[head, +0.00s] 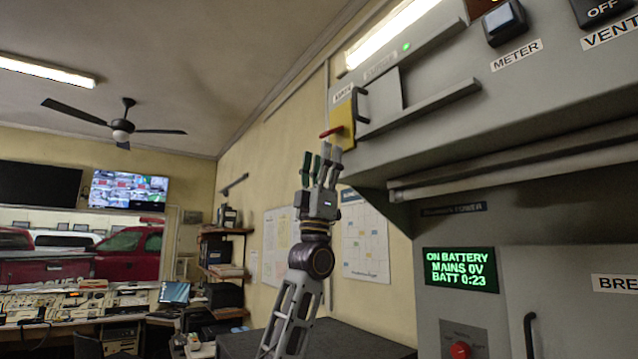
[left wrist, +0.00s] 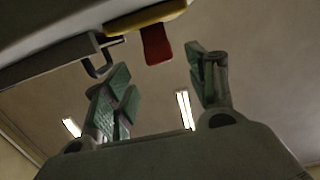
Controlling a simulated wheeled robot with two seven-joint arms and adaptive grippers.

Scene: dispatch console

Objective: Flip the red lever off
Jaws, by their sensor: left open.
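The red lever (head: 331,132) sticks out to the left from a yellow plate (head: 345,122) on the lower left end of the upper grey cabinet. In the left wrist view the red lever (left wrist: 157,45) hangs from the edge of the yellow plate (left wrist: 148,17). My left gripper (head: 319,163) points up just below the lever in the head view. In the left wrist view its fingers (left wrist: 162,82) are spread and empty, with the lever beyond the gap between them. I see no contact with the lever. My right gripper is in neither view.
A dark handle (head: 361,105) is close to the right of the plate; a grey bracket (left wrist: 97,55) shows near the left finger. The cabinet overhangs a lower panel with a green-text screen (head: 460,270) and a red knob (head: 460,350). Open air lies left of the lever.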

